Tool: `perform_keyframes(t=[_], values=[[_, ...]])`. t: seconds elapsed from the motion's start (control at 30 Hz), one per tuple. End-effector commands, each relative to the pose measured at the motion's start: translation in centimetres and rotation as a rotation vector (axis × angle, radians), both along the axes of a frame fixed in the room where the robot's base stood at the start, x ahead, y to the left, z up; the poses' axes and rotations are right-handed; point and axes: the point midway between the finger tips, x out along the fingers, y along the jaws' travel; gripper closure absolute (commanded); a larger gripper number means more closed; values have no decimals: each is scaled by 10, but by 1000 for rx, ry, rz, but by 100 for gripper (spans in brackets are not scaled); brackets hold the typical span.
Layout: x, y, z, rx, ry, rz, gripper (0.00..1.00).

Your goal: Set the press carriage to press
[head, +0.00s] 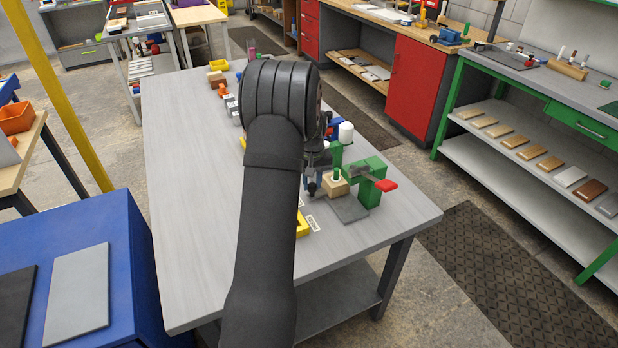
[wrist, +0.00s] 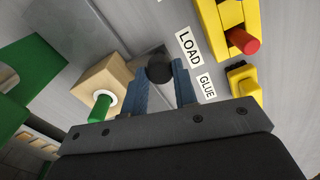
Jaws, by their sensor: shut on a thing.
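My gripper (wrist: 161,72) is shut on a round black knob (wrist: 159,70), with one blue finger on each side of it. The knob sits beside a wooden block (wrist: 98,80) that has a white ring and a green peg (wrist: 100,108) in it. The block (head: 335,188) also shows in the head view, just right of my gripper (head: 313,186). The green press frame (head: 368,192) with a red handle (head: 386,185) stands right of the block. The LOAD label (wrist: 188,47) and GLUE label (wrist: 206,86) lie near the knob. No press label shows, and the carriage's track is mostly hidden.
A yellow fixture (wrist: 211,32) with a red peg (wrist: 243,41) lies beside the labels. A grey plate (head: 349,209) lies in front of the press. A white-topped cylinder (head: 346,132) stands behind it. The left side of the grey table (head: 195,200) is clear.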

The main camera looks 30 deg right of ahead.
Motion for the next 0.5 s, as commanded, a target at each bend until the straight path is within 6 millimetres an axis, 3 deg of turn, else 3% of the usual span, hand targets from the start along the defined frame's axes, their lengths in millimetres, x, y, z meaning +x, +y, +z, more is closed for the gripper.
perform_keyframes(t=[0.13, 0.4, 0.43, 0.5], values=[[-14, 0, 0, 0, 1, -2, 100], [-15, 0, 0, -1, 0, -1, 100], [-15, 0, 0, -1, 0, -1, 72], [-15, 0, 0, -1, 0, -1, 58]])
